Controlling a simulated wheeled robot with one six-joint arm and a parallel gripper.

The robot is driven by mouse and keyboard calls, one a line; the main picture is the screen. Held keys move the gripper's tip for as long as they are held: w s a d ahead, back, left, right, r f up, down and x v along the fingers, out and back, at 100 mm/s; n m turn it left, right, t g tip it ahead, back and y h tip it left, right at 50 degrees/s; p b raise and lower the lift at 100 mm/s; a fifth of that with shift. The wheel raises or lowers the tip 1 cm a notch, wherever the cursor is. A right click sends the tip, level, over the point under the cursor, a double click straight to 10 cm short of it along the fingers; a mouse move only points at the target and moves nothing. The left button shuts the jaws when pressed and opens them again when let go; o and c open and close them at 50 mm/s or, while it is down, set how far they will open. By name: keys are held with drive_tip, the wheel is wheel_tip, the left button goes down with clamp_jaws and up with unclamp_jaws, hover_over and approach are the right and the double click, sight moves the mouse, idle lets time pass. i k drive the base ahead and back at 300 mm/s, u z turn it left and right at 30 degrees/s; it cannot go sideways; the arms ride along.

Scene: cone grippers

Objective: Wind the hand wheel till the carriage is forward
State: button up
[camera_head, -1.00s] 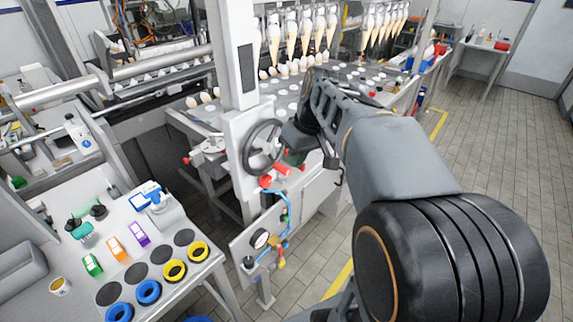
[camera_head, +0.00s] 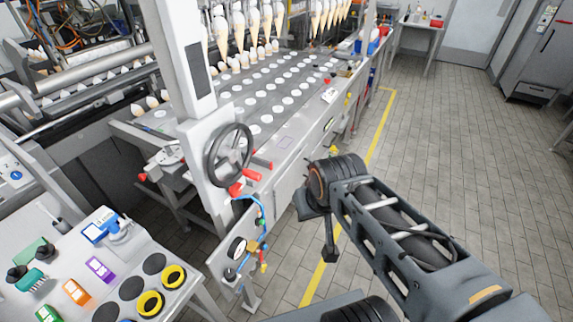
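The black hand wheel (camera_head: 229,154) is on the front of a pale upright column (camera_head: 184,70) of the machine, left of centre. A red handle (camera_head: 237,189) shows at its lower rim. My gripper (camera_head: 318,222) is at the end of my dark arm, to the right of the wheel and apart from it. It hangs in front of the machine's side panel, and its fingers are too small and dark to read. Rows of cones (camera_head: 266,22) hang in holders above the machine bed. I cannot tell for sure which part is the carriage.
The machine bed (camera_head: 262,100) has rows of white round spots. A gauge (camera_head: 237,248) and blue hose sit below the wheel. A side table (camera_head: 195,291) with coloured boxes and yellow rings stands at lower left. Tiled floor (camera_head: 450,150) lies open at right, with a yellow line.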

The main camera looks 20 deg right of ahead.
sight(227, 154)
drive_tip(key=z, duration=1.2)
drive_tip(key=k, duration=1)
drive_tip(key=u, duration=1.35)
drive_tip(key=i, duration=0.5)
drive_tip(key=z, duration=0.05)
